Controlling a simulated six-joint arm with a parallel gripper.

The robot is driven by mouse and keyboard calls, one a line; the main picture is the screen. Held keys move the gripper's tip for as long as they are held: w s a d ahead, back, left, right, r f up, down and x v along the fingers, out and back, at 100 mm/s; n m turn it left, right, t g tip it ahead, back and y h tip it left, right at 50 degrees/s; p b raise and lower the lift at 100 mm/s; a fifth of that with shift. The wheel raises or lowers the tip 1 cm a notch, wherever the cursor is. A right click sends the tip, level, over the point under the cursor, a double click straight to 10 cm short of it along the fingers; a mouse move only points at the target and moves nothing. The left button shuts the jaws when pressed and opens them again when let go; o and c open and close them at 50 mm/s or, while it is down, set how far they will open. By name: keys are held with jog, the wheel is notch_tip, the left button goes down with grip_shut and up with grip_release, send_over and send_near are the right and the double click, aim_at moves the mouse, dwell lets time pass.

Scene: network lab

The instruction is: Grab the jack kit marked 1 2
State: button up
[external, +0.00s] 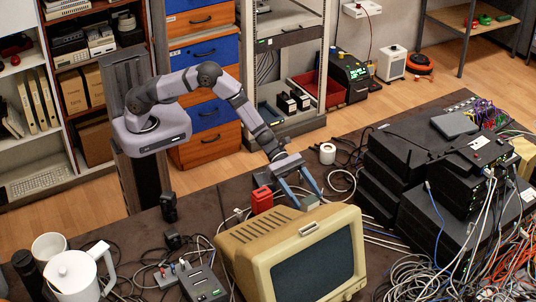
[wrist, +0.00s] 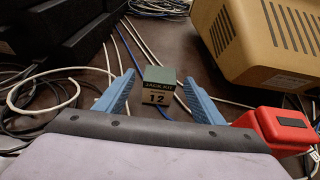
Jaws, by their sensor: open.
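The jack kit (wrist: 160,86) is a small box with a green top and a label reading "JACK KIT 12", seen in the wrist view. It stands on the dark table between and just beyond the blue fingertips of my gripper (wrist: 158,90). The fingers are apart, with nothing held between them. In the external view my gripper (external: 308,200) points down behind the beige monitor, with the jack kit (external: 311,202) at its fingertips. The monitor's top edge is close in front of the kit there. I cannot tell whether a finger touches the kit.
A beige monitor (external: 297,255) stands close by. A red box (wrist: 280,130) lies beside the right finger in the wrist view. Stacked black network units (external: 425,180) stand to the right. Loose cables (wrist: 50,90) and thin rods lie around the kit.

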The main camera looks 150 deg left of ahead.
aim_at(310, 206)
jog(key=shift+x, duration=1.3)
jog(key=shift+c, duration=0.2)
jog(key=c, duration=1.1)
jog(key=shift+r, duration=0.1)
jog(key=shift+c, duration=0.2)
